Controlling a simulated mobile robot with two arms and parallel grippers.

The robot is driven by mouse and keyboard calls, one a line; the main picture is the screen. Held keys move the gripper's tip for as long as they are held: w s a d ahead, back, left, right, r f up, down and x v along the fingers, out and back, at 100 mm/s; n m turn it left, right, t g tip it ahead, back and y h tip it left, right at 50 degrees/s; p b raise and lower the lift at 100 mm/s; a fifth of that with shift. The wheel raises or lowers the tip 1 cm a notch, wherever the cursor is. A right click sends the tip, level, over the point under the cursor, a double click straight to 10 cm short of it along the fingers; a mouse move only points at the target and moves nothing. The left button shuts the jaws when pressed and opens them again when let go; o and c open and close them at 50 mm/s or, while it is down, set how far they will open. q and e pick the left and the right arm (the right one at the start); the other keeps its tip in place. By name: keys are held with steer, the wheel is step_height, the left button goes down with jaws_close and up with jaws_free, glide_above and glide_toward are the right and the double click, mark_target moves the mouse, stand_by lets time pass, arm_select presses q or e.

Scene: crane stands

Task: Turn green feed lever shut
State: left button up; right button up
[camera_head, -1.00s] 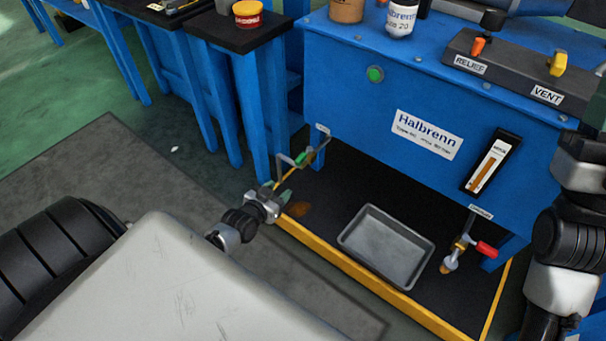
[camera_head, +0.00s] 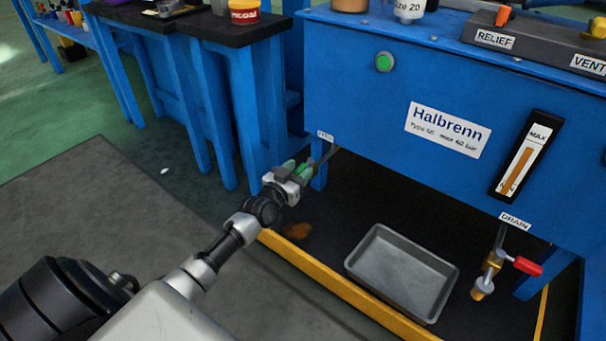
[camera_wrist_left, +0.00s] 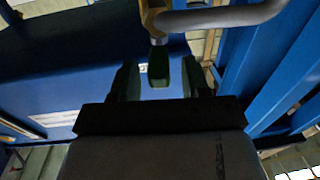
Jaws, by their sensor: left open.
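The green feed lever (camera_wrist_left: 158,72) hangs below a brass valve body (camera_wrist_left: 153,20) in the left wrist view. My left gripper (camera_wrist_left: 160,80) is open, with one dark finger on each side of the lever and a visible gap to each. In the head view the left gripper (camera_head: 300,168) is at the lever, under the small feed label (camera_head: 325,136) at the tank's lower left corner. There the gripper partly hides the lever and its pipe. My right gripper is out of view.
The blue Halbrenn tank (camera_head: 370,110) stands above a grey drip tray (camera_head: 402,272) and a yellow-edged floor pan (camera_head: 345,292). A red drain lever (camera_head: 527,266) is at the right. A blue bench (camera_head: 215,100) stands at the left.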

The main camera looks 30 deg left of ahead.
arm_select(q)
steer(key=shift+w+b, duration=0.4)
steer(key=shift+w, duration=0.9)
jaws_close()
